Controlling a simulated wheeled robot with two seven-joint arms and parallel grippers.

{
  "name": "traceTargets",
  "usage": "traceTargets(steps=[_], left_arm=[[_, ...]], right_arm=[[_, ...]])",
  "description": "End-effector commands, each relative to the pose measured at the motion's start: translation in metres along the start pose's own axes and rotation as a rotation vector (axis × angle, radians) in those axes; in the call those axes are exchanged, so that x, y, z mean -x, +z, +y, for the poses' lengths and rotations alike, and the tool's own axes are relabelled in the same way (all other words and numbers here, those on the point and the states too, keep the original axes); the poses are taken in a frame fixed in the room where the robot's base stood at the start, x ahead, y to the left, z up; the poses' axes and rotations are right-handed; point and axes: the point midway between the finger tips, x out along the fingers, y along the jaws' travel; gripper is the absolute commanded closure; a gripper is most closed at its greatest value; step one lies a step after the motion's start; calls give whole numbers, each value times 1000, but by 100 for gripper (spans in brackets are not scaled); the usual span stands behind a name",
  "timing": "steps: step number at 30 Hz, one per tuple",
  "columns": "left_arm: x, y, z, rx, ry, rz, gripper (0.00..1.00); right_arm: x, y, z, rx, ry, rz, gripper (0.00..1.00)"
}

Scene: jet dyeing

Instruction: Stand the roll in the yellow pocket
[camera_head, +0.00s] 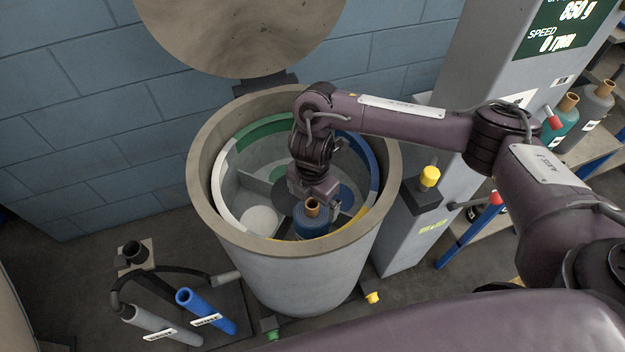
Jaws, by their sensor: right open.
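A blue roll (311,222) with an orange-brown core stands upright inside the round vat (205,190), near its front. The basket in the vat has a rim in green, blue, yellow and pale sections, with dividers between the pockets. The yellow rim section (352,222) is at the front right, just right of the roll. The roll's lower part is hidden, so I cannot tell fully how it sits in the pocket. My right gripper (317,199) reaches down into the vat and is open at the top of the roll, around or beside its core. My left gripper is out of view.
A pale round object (259,221) sits in the basket's front left. The vat's lid (240,30) stands raised behind. A grey machine column (420,215) with a yellow knob stands right. Blue and grey tubes (205,312) are at front left. Rolls (597,100) stand on a rack at far right.

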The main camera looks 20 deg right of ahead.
Motion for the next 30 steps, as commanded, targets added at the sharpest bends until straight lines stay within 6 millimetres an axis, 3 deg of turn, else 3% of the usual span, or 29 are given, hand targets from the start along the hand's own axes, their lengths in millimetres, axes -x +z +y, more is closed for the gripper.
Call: traceTargets(steps=[1, 3, 10, 30], left_arm=[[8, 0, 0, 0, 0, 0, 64], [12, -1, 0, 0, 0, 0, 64], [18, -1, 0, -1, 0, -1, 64], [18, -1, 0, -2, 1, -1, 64]], right_arm=[[18, 2, 1, 3, 4, -5, 0], [32, 2, 1, 3, 4, -4, 0], [62, 1, 0, 1, 1, -2, 0], [68, 0, 0, -1, 0, 0, 0]])
